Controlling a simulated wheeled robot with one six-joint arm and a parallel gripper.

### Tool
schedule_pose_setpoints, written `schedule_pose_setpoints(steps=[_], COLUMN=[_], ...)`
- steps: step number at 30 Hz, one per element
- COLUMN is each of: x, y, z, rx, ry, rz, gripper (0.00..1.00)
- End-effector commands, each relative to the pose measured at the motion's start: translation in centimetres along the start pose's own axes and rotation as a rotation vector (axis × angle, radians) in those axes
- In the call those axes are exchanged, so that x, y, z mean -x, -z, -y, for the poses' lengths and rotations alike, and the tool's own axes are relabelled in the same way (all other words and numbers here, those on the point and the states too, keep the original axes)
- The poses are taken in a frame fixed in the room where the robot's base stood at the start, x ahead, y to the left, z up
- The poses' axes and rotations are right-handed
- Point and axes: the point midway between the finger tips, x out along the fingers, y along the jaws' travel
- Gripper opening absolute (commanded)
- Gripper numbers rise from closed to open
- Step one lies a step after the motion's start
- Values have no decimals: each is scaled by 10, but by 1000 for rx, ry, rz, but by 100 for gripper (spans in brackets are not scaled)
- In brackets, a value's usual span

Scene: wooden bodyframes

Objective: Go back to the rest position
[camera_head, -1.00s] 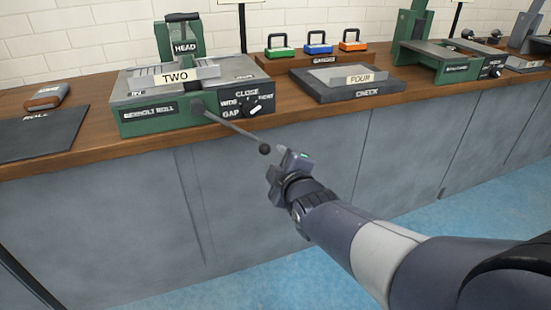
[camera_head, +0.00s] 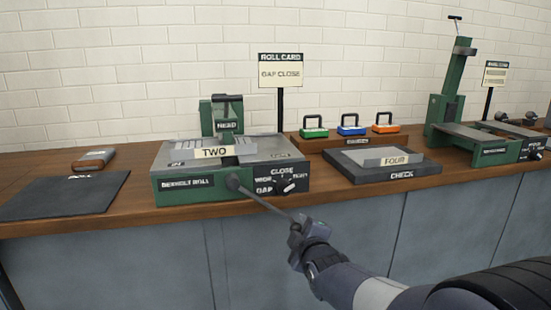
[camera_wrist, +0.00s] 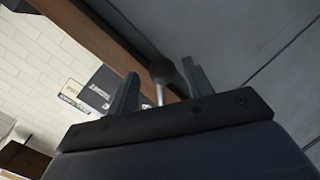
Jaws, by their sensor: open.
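My gripper (camera_head: 300,226) is at the ball end of the long lever (camera_head: 264,203) on the green bending machine (camera_head: 180,188). In the wrist view its two fingers (camera_wrist: 163,88) stand apart, with the dark ball knob (camera_wrist: 163,71) showing between them. I cannot tell whether a finger touches the knob. The lever slopes down to the right from the machine's front. A plate marked TWO (camera_head: 214,152) lies on the machine top, in front of the part marked HEAD (camera_head: 227,126). The machine's dial (camera_head: 285,187) has CLOSE printed above it.
A dark mat (camera_head: 62,196) and a brown-grey block (camera_head: 94,160) lie at left. Right of the machine are a CHECK stand (camera_head: 390,176) with plate FOUR (camera_head: 393,158), colored gauges (camera_head: 350,126), and another green machine (camera_head: 452,115). A sign (camera_head: 281,72) reads GAP CLOSE.

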Motion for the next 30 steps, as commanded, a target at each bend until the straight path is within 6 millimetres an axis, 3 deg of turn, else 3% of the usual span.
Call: schedule_pose_setpoints(steps=[6,11,23,30], x=[-21,-26,-23,-5], y=[0,0,0,1], z=[1,0,0,-2], rx=[0,0,-1,1], ry=[1,0,0,-1], rz=[0,0,-1,-1], gripper=[49,49,49,49])
